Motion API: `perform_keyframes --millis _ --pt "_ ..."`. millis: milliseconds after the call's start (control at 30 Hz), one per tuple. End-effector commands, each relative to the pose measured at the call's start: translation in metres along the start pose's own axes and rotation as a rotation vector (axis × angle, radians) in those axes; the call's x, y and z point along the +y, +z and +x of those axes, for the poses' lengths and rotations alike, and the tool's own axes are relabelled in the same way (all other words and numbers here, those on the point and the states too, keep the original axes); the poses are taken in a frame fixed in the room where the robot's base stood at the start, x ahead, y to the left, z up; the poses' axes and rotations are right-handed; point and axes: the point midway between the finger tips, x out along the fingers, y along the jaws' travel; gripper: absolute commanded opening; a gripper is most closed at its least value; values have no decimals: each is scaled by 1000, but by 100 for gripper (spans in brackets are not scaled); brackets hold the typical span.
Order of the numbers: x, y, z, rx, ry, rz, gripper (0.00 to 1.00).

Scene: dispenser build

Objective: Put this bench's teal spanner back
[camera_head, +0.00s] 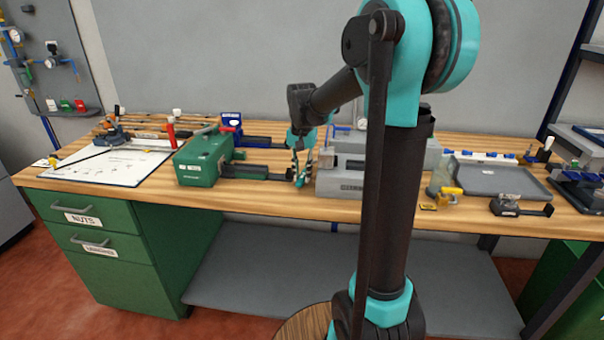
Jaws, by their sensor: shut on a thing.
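My gripper (299,176) hangs low over the workbench (270,199), between a green machine and a grey block. It is shut on a slim teal thing (304,172) that looks like the spanner. The thing is small in this view and partly merges with my teal and dark gripper parts, so its ends are hard to make out. I cannot tell whether it touches the bench top. No other teal spanner shows clearly on the bench.
The green machine (202,157) stands just left of my gripper; the grey block (343,179) is close on its right. A white sheet (118,169) with tools lies at left. A grey tray (497,182) and small devices occupy the right. My arm hides part of the bench.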

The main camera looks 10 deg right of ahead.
Motion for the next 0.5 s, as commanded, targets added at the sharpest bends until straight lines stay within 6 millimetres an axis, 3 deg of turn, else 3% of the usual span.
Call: perform_keyframes --millis 500 --pt "0 0 6 0 0 0 0"
